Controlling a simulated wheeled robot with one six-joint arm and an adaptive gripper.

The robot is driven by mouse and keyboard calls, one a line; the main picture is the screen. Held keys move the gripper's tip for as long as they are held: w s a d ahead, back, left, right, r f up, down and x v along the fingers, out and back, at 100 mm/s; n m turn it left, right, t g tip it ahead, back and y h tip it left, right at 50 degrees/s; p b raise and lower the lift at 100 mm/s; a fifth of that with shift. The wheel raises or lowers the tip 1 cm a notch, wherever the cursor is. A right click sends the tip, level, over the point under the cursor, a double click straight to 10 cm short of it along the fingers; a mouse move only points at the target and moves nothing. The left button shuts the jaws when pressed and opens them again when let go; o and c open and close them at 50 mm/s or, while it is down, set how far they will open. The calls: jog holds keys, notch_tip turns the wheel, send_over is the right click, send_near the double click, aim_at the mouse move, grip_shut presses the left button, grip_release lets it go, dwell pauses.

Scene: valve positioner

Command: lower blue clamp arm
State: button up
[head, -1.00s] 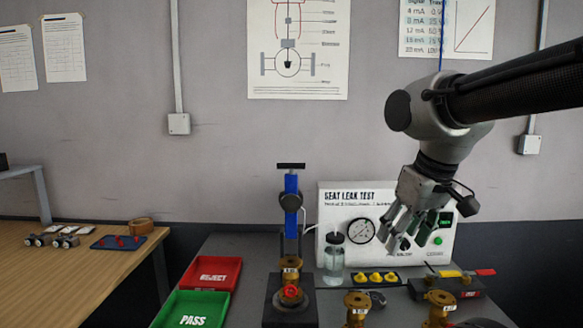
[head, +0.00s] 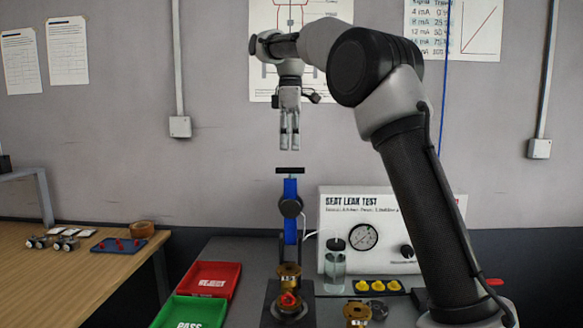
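The blue clamp arm (head: 290,221) stands upright on the test stand, with a black crossbar (head: 290,170) at its top and a dark round pivot on it. A brass valve (head: 289,272) with a red part sits on the dark base below it. My gripper (head: 290,148) points straight down above the crossbar, with a clear gap between them. Its fingers look close together from this side, and I cannot tell how far they are apart. Nothing shows between them.
The seat leak test box (head: 338,206) stands right of the clamp, with a liquid jar (head: 335,262) in front. A red tray (head: 212,281) and a green tray (head: 190,312) lie to the left. Another brass valve (head: 357,313) stands at the front. My arm hides the right side.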

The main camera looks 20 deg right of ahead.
jog(key=f, duration=0.7)
jog(key=shift+s+a, duration=0.1)
jog(key=shift+s, duration=0.25)
grip_shut()
